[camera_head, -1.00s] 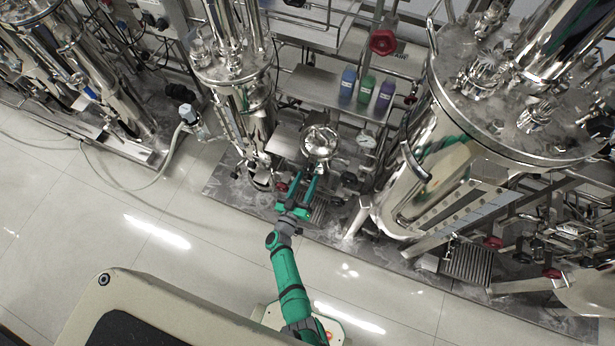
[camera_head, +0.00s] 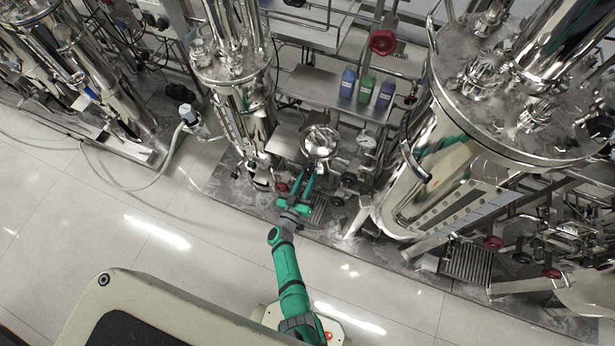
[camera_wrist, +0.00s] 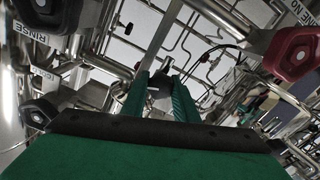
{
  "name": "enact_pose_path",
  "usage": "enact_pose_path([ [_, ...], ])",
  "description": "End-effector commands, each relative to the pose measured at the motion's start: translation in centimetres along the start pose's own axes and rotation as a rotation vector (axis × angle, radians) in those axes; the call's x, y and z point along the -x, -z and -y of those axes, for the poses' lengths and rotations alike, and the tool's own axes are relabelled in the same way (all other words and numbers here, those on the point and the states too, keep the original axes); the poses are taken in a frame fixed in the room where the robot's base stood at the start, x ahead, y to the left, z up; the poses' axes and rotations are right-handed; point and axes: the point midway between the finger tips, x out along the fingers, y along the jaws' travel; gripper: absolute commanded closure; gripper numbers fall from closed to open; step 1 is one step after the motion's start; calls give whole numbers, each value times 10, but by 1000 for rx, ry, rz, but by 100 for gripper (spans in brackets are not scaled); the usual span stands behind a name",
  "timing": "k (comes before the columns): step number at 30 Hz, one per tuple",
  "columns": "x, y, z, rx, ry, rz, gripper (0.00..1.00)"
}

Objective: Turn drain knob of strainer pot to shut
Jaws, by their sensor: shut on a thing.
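The strainer pot (camera_head: 320,142) is a small shiny steel vessel below the shelf, in the middle of the head view. My gripper (camera_head: 311,168) reaches up to its lower side, with green fingers close together. In the wrist view, my gripper (camera_wrist: 164,84) is shut on a small dark knob (camera_wrist: 162,78), seen between the fingertips. This appears to be the drain knob. The fingers cover much of it, so I cannot tell its exact angle. In the head view the knob is hidden by the fingers and the pot.
A gauge (camera_head: 366,142) stands right of the pot. Large steel tanks (camera_head: 425,185) flank it. Floor in front is clear.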

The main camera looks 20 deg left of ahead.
Motion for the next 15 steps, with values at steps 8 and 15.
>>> enact_pose_path([
  [8,0,-1,-1,-156,-2,1,96],
  [15,0,-1,-1,-346,-1,2,96],
])
